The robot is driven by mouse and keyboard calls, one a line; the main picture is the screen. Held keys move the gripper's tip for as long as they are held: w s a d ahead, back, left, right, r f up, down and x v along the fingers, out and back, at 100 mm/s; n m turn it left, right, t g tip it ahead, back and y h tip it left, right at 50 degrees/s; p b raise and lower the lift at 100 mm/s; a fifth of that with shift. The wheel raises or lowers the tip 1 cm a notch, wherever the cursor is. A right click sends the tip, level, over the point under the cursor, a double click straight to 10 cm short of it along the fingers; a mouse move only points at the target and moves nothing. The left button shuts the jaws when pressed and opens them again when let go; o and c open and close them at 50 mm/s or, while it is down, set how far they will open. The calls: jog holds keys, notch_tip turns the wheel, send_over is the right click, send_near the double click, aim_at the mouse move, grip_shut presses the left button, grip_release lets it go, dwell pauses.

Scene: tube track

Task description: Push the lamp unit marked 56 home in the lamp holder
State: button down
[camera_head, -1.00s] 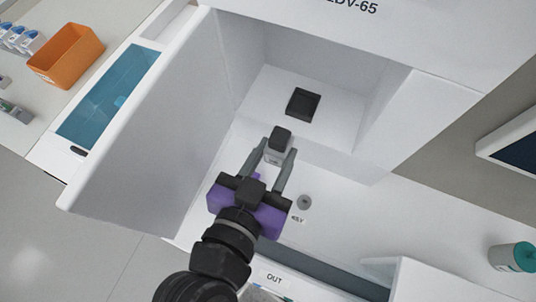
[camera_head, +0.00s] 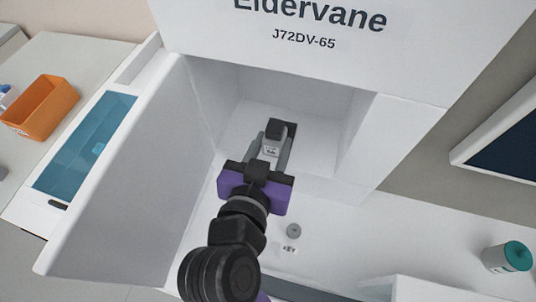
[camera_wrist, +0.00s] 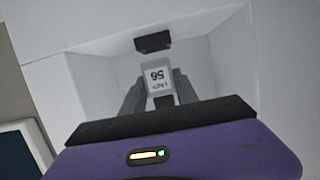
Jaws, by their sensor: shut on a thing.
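The lamp unit (camera_head: 270,150) is a small light grey block with a black end and a printed label. In the wrist view its label (camera_wrist: 158,78) reads 56, upside down. My gripper (camera_head: 271,147) is shut on the lamp unit, one grey finger on each side. The lamp holder (camera_head: 291,128) is a black square fitting inside the white recess, partly hidden behind the unit's black end. In the wrist view the holder (camera_wrist: 153,42) shows as a dark block beyond the unit, with a pale gap between them. Contact cannot be told in the head view.
The white housing (camera_head: 300,85) encloses the recess with side walls. Its open door (camera_head: 130,175) stands at left. A round grey knob (camera_head: 293,230) marked KEY is below. An orange bin (camera_head: 42,108) and a teal-capped jar (camera_head: 508,256) stand at the sides.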

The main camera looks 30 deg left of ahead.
jog(key=shift+w+a, duration=0.25)
jog(key=shift+w, duration=0.75)
jog(key=shift+w+a, duration=0.25)
jog(key=shift+w, duration=0.7)
jog(key=shift+w+a, duration=0.25)
jog(key=shift+w, duration=0.75)
jog(key=shift+w+f+b, duration=0.1)
jog(key=shift+f+b, duration=0.6)
jog(key=shift+b, duration=0.05)
jog(key=shift+s, duration=0.25)
jog(key=shift+f+b, duration=0.4)
jog(key=shift+f, duration=0.1)
jog(key=shift+f, duration=0.25)
jog(key=shift+f+b, duration=0.3)
jog(key=shift+b, duration=0.1)
jog(key=c, duration=0.9)
grip_release()
jog(key=shift+o, duration=0.2)
